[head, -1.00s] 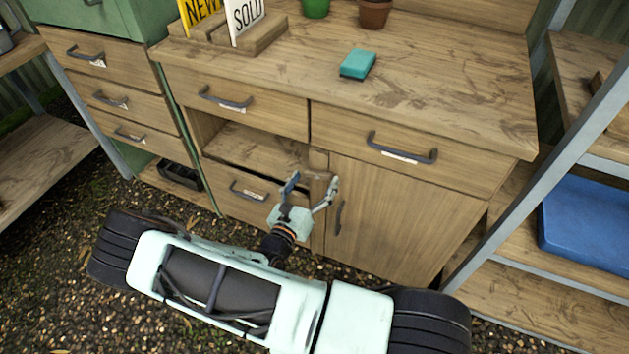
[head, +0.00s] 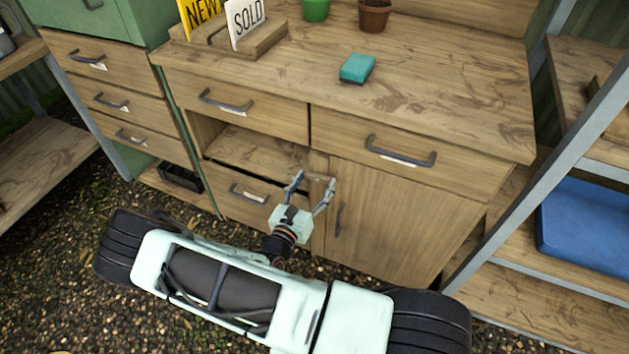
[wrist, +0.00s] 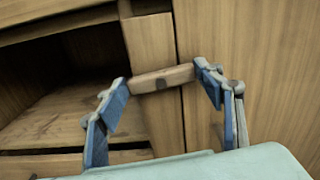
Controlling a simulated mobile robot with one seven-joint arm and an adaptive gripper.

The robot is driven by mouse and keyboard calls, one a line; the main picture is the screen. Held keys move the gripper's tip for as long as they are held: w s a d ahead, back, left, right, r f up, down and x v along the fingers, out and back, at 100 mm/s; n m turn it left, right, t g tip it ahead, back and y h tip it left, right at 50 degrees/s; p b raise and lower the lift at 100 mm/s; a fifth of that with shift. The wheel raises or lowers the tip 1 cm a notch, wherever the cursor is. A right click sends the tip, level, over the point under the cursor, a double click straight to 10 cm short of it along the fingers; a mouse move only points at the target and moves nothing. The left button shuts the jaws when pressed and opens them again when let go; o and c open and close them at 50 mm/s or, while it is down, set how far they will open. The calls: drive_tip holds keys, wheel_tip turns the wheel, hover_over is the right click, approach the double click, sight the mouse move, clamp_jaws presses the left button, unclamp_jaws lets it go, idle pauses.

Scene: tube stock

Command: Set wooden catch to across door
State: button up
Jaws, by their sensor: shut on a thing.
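The wooden catch (wrist: 160,79) is a short light bar with a dark spot near its middle. In the wrist view it lies nearly level, tilted slightly up to the right. Its right end reaches over the seam between the divider post (wrist: 152,50) and the cabinet door (wrist: 230,50). My gripper (wrist: 163,78) is shut on the catch, with one blue finger at each end. In the head view my gripper (head: 314,180) is at the post beside the door (head: 395,220), and the catch is small there. The door looks shut.
An open shelf space (head: 245,150) is left of the post, above a lower drawer (head: 245,195). The door handle (head: 338,219) is just right of my gripper. Upper drawers with grey handles (head: 402,150) sit above. A teal sponge (head: 357,68) lies on the worktop.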

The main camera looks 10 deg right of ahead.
drive_tip(key=shift+m, duration=0.8)
drive_tip(key=o, duration=1.2)
drive_tip(key=shift+c, duration=0.2)
drive_tip(key=v, duration=1.2)
drive_tip(key=shift+r, duration=0.1)
